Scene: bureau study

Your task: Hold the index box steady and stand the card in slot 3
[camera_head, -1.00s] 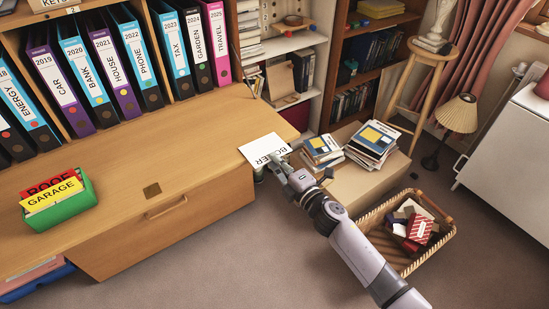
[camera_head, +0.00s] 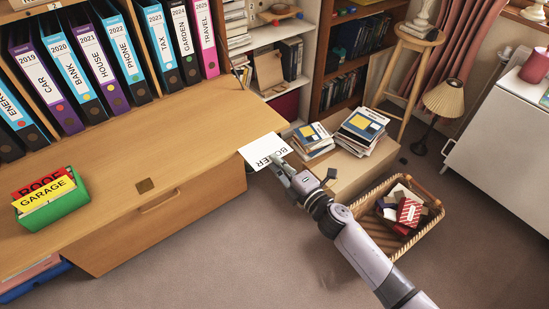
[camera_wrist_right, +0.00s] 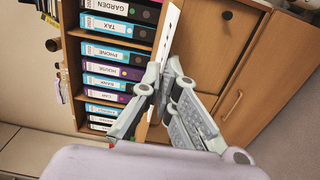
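The white card, lettered BOILER (camera_head: 262,151), is at the desk's right front edge, partly past it. My right gripper (camera_head: 284,170) is shut on its near edge. In the right wrist view the card (camera_wrist_right: 172,32) shows nearly edge-on between the fingers of my right gripper (camera_wrist_right: 168,75). The green index box (camera_head: 62,208) stands on the left of the desk, well apart from the gripper. A red card (camera_head: 36,188) lettered ROOF and a yellow card (camera_head: 45,196) lettered GARAGE lean in it. Its slots cannot be told apart. My left gripper is not in view.
Binders (camera_head: 105,65) line the shelf behind. A wicker basket (camera_head: 400,245) and a low box with books (camera_head: 362,132) stand right of the desk.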

